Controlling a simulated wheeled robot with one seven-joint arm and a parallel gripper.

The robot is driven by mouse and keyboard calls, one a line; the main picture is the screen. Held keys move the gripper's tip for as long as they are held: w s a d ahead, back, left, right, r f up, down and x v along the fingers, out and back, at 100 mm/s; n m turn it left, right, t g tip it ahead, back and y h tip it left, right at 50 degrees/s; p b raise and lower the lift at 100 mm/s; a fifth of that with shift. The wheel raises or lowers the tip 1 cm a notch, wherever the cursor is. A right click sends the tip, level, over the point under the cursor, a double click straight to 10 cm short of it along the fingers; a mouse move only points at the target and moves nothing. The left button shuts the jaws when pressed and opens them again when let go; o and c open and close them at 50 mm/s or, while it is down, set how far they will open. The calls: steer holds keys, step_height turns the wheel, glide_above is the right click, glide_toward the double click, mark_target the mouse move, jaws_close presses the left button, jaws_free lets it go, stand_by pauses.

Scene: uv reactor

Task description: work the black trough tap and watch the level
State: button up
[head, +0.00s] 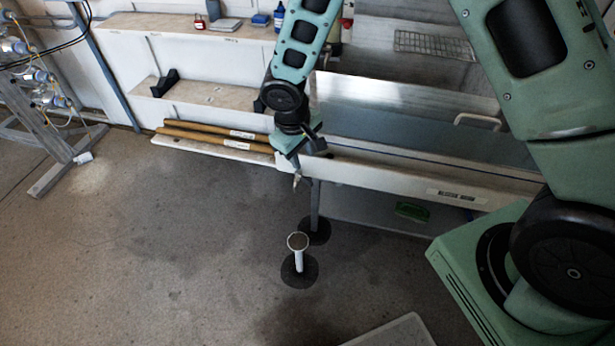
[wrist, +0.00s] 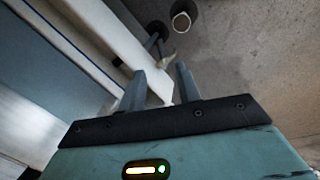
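The long trough (head: 385,172) has a pale front wall with a label and a grey-blue interior. My gripper (head: 298,172) is at its left front corner in the head view. In the wrist view my gripper (wrist: 160,80) has two separated grey fingers. A pale piece shows between and beyond them, but I cannot tell whether they touch it. A small pale tip (wrist: 168,57) lies just past the fingertips; I cannot tell what it is. I cannot make out a black tap clearly; the gripper may hide it. The water level cannot be read from these views.
A white post with a round top (head: 298,242) stands on a dark disc below the trough's corner. Wooden poles (head: 215,136) lie on a low ledge at left. A green object (head: 411,211) is under the trough. Pipework (head: 40,80) stands far left. The left floor is clear.

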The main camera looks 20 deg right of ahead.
mark_target(309, 181)
steer(key=f, duration=0.3)
steer(key=d+f, duration=0.1)
steer(key=f, duration=0.3)
steer(key=w+f, duration=0.1)
steer(key=f, duration=0.2)
steer(key=shift+d+f+b, duration=0.15)
steer(key=shift+d+b, duration=0.2)
steer(key=shift+d, duration=0.05)
jaws_close()
